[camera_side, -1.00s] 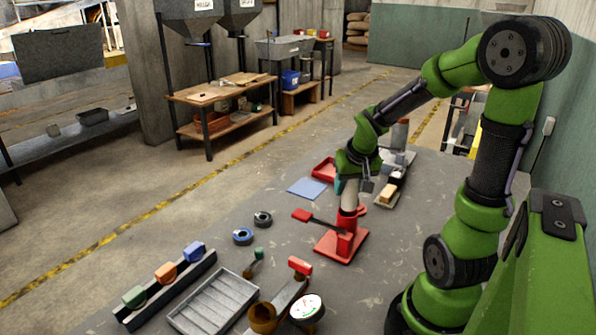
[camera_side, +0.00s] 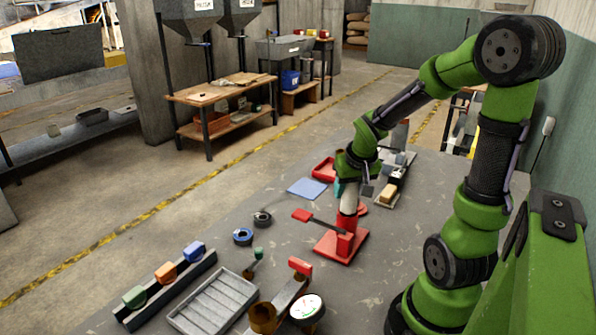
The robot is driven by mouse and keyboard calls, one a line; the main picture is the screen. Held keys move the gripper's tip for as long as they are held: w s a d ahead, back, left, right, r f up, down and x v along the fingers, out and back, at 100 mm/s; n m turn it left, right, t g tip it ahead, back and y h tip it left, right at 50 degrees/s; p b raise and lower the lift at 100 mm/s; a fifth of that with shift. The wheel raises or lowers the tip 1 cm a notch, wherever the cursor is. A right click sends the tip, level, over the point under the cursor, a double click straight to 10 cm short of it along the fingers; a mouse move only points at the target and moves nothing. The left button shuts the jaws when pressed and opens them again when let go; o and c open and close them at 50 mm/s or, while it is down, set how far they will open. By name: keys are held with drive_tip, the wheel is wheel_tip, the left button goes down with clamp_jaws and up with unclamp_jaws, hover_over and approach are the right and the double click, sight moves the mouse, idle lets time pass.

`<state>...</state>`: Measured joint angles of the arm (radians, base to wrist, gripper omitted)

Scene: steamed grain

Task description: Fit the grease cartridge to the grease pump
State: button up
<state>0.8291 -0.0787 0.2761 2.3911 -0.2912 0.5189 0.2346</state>
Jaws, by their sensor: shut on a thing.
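The grease pump (camera_side: 343,246) is red, with a square base plate, a short upright barrel and a dark lever with a red grip to its left. A pale cylinder, which looks like the grease cartridge (camera_side: 348,204), stands nearly upright over the barrel. Its lower end meets or overlaps the red top in this view, and I cannot tell whether it is inside the barrel or just above. My gripper (camera_side: 356,189) points down and is shut on the cartridge's upper part. The fingers are small and partly hidden by the wrist.
A blue plate (camera_side: 307,188) and red tray (camera_side: 324,168) lie behind.

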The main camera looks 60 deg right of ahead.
sight(348, 199)
drive_tip(key=shift+f, duration=1.75)
idle(3.8)
drive_tip(key=shift+r, duration=0.3)
idle(0.6)
drive_tip(key=o, duration=1.2)
drive_tip(key=v, duration=1.7)
